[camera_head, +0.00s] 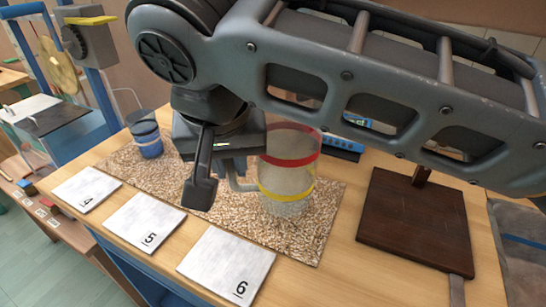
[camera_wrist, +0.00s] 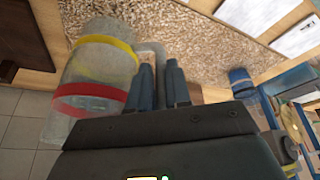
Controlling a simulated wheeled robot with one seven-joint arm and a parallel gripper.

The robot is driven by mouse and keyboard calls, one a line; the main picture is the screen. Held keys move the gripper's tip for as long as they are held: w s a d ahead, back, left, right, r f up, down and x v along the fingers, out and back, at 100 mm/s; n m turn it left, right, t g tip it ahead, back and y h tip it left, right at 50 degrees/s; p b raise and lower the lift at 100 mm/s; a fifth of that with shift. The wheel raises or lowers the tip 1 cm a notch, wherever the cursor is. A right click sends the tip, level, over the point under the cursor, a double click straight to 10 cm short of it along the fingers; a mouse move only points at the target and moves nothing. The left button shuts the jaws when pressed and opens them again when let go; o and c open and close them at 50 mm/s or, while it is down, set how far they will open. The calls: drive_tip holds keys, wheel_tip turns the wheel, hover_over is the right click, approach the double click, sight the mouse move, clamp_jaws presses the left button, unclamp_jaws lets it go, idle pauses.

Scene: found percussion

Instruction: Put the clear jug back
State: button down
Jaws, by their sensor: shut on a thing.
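The clear jug (camera_head: 287,178), with a red band near its top and a yellow band lower down, is upright over the speckled mat (camera_head: 235,222). I cannot tell whether its base touches the mat. My gripper (camera_head: 215,183) is at the jug's left side and shut on its handle; the arm hides part of the rim. In the wrist view the jug (camera_wrist: 95,85) is left of my gripper's fingers (camera_wrist: 161,72), with the handle by the fingertips.
A blue cup (camera_head: 147,138) stands at the mat's far left end. White cards numbered 4 (camera_head: 87,189), 5 (camera_head: 145,222) and 6 (camera_head: 228,263) lie along the front edge. A dark wooden board (camera_head: 415,225) is on the right. A blue object (camera_head: 341,148) is behind the jug.

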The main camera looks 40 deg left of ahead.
sight(233, 186)
drive_tip(key=shift+f, duration=1.9)
drive_tip(key=c, duration=1.1)
unclamp_jaws()
drive_tip(key=shift+o, duration=0.2)
drive_tip(key=shift+s+r, duration=0.1)
drive_tip(key=v, duration=1.2)
